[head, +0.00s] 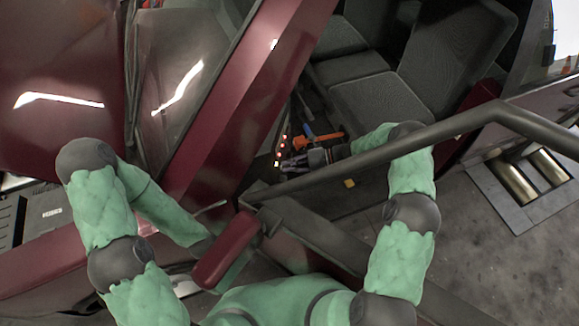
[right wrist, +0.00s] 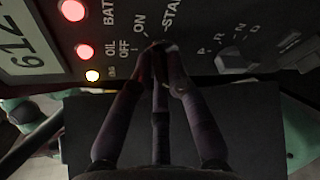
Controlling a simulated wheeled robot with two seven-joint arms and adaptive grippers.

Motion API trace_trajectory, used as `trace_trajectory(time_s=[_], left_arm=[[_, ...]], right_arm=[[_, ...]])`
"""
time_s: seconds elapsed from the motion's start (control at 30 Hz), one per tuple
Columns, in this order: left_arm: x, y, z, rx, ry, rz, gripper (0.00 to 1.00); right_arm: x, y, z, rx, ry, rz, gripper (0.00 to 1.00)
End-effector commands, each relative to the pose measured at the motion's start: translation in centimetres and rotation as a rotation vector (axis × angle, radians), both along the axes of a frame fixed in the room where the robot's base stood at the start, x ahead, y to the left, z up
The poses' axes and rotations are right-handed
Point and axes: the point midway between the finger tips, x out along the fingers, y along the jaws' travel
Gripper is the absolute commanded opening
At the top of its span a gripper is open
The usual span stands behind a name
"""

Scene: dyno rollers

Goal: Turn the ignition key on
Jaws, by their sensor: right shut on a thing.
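My right gripper (head: 292,163) reaches into the vehicle's cab, up to the dash panel. In the right wrist view its fingers (right wrist: 163,50) come together at the ignition switch, beside the printed words OFF, ON and START. They are shut on the ignition key, which is mostly hidden between the fingertips. I cannot tell which mark the key points to. My left arm hangs at the left, and its gripper is out of sight.
Red BATT (right wrist: 72,10) and OIL (right wrist: 84,51) lamps and a yellow lamp (right wrist: 92,76) glow beside the switch. A gear selector (right wrist: 236,62) is to its right. A dark bar (head: 440,131) crosses before my right arm. Grey seats (head: 375,105) stand behind. Floor rollers (head: 520,183) lie at right.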

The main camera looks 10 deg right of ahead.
Motion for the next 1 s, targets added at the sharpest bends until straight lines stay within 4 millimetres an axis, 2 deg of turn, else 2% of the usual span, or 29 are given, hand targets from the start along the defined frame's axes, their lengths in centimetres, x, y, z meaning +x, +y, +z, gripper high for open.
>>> trace_trajectory(time_s=[0.43,0.47,0.5,0.53,0.87,1.0], left_arm=[[0.01,0.0,-0.09,0.0,0.0,0.0,0.4],[0.01,0.0,-0.09,0.0,0.0,0.0,0.4],[0.01,0.0,-0.09,0.0,0.0,0.0,0.4],[0.01,0.0,-0.09,0.0,0.0,0.0,0.4],[0.01,0.0,-0.09,0.0,0.0,0.0,0.4],[0.01,0.0,-0.09,0.0,0.0,0.0,0.4]], right_arm=[[0.0,0.01,-0.05,0.004,0.01,-0.001,0.0],[0.0,0.01,-0.05,0.004,0.01,-0.001,0.22],[0.0,0.01,-0.05,0.004,0.01,-0.001,0.34],[0.0,0.01,-0.05,0.004,0.01,-0.001,0.41],[0.01,-0.06,0.01,0.003,0.009,0.0,0.41],[-0.04,-0.98,0.25,0.002,0.007,-0.002,0.41]])
